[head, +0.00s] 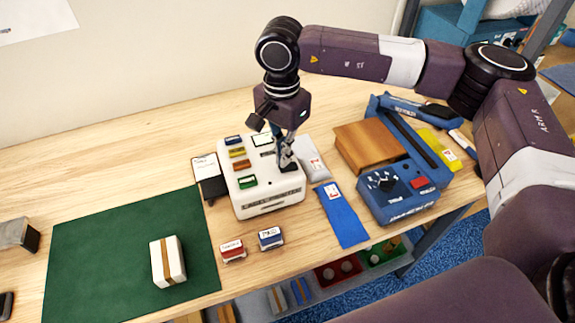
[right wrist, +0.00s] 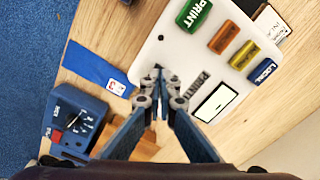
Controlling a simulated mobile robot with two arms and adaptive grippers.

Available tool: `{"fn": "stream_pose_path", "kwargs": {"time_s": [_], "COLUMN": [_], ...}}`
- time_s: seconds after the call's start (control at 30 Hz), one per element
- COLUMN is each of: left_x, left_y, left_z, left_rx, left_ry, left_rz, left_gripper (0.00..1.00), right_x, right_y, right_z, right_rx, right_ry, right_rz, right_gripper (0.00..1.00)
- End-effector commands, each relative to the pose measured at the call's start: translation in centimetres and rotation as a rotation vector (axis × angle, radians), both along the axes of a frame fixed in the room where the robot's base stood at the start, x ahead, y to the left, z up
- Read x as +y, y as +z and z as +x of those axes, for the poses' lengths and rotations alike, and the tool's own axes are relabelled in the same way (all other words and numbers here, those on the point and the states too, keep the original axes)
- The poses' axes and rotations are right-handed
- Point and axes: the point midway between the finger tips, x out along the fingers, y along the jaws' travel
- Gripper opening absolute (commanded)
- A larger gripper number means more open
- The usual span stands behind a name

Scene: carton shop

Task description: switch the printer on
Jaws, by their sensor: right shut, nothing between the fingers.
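The printer (head: 268,208) is a white box on the wooden table, with green, orange, yellow and blue buttons and a small display. In the right wrist view its white top (right wrist: 175,50) carries a green PRINT button (right wrist: 194,14) and the display (right wrist: 215,102). My right gripper (head: 287,165) is shut and empty, pointing down at the right part of the printer's top. In the right wrist view its fingertips (right wrist: 162,80) are close to the printer's edge and hide part of the surface. I cannot tell whether they touch it. My left gripper is not in view.
A blue device (head: 395,195) with a dial and red switch stands right of the printer, near a brown block (head: 370,145). A blue strip (head: 342,215) lies between. A green mat (head: 85,255) with a white box (head: 168,262) is at left. Two small labelled blocks (head: 233,251) lie in front.

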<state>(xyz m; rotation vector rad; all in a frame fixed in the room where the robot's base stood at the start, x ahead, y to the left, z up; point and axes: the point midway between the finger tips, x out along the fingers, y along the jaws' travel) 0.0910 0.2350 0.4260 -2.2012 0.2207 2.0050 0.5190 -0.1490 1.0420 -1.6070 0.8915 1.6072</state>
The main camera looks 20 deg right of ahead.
Motion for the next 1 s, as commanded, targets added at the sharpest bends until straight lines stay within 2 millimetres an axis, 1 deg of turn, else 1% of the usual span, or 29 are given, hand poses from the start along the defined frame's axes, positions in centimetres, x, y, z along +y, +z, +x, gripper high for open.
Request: {"fn": "stream_pose_path", "kwargs": {"time_s": [1.0], "left_x": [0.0], "left_y": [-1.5], "left_z": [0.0], "left_rx": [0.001], "left_ry": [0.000], "left_rz": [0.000], "left_gripper": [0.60], "right_x": [0.0], "right_y": [-1.6], "right_z": [0.0], "right_rx": [0.000], "right_ry": [0.000], "right_rz": [0.000], "right_gripper": [0.00]}}
